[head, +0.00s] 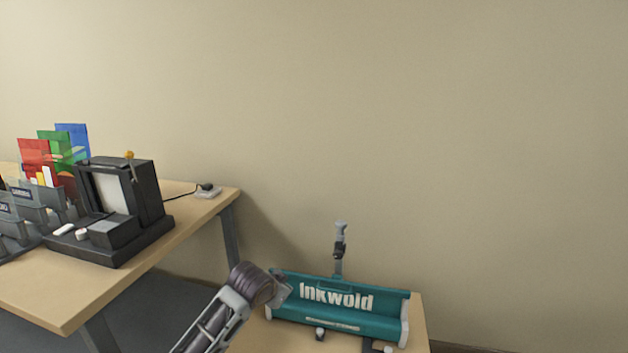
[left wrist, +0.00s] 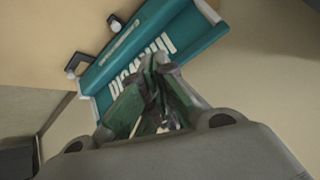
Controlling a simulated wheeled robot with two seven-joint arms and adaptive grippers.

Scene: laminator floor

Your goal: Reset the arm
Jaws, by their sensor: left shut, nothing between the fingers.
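My left arm comes up from the bottom of the head view, and its gripper (head: 283,290) is at the left end of a teal machine marked "Inkwold" (head: 375,325). In the left wrist view the left gripper (left wrist: 160,65) is shut with its fingertips together and nothing between them. The teal machine (left wrist: 165,25) shows behind the fingertips; I cannot tell whether they touch it. My right gripper is not in view.
An upright grey and black post (head: 340,245) stands behind the teal machine. A wooden table (head: 50,290) at the left holds a black machine (head: 150,190), grey holders and red, green and blue sheets (head: 72,140). A floor gap separates the tables.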

